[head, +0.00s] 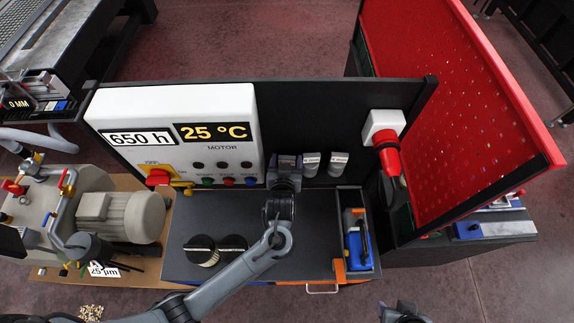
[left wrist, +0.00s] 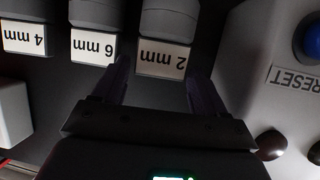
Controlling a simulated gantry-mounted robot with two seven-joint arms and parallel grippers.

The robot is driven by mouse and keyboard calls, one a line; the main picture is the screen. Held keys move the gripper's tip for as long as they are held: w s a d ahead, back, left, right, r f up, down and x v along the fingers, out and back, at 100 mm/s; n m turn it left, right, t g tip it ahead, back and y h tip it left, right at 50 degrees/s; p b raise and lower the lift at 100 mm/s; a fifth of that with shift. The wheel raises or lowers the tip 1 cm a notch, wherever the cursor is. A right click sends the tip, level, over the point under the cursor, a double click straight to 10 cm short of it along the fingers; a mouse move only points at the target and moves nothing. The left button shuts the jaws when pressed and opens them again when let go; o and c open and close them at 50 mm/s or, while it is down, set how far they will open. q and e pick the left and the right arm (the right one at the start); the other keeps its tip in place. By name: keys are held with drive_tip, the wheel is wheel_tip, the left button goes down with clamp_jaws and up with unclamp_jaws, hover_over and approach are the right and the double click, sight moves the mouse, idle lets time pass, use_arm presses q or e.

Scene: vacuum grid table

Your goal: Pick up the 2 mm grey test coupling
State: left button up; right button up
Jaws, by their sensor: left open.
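The 2 mm grey test coupling (left wrist: 168,22) is a grey cylinder with a white "2 mm" label, upside down at the top of the left wrist view. My left gripper (left wrist: 158,78) is open, one finger on each side of the label's lower edge, with nothing held. Whether the fingers touch the coupling I cannot tell. In the head view my left gripper (head: 285,164) is at the black back panel, left of the 6 mm coupling (head: 311,165), and largely hides the 2 mm one. My right gripper's fingers do not show.
The 6 mm coupling (left wrist: 93,18) is close beside the left finger; the 4 mm coupling (left wrist: 28,10) is beyond it. The white control box (head: 180,118) borders the other side. Two black-topped round parts (head: 200,247) stand on the dark table (head: 310,225).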

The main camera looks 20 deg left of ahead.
use_arm(q)
drive_tip(key=shift+w+f, duration=0.1)
drive_tip(key=shift+w, duration=0.15)
drive_tip(key=c, duration=1.2)
clamp_jaws()
